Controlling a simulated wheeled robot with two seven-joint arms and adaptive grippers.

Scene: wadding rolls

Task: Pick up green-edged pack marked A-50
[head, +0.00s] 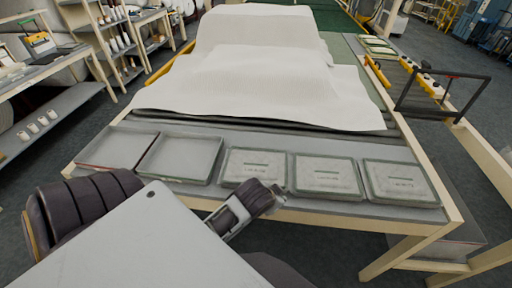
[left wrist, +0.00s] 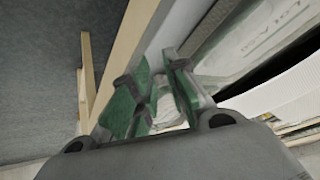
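Three green-edged packs lie in a row along the table's front edge: a left one (head: 254,165), a middle one (head: 327,177) and a right one (head: 400,182). Their labels are too small to read in the head view. In the left wrist view a pale pack (left wrist: 262,38) shows print that seems to read "LOT A50"; I cannot tell for certain which of the three it is. My left gripper (head: 277,193) is just in front of the left and middle packs, at the table edge. My right gripper is not in view.
White wadding (head: 265,80) covers the table behind. A dark-framed rack (head: 440,95) stands at the right. Shelves (head: 120,45) stand at the left.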

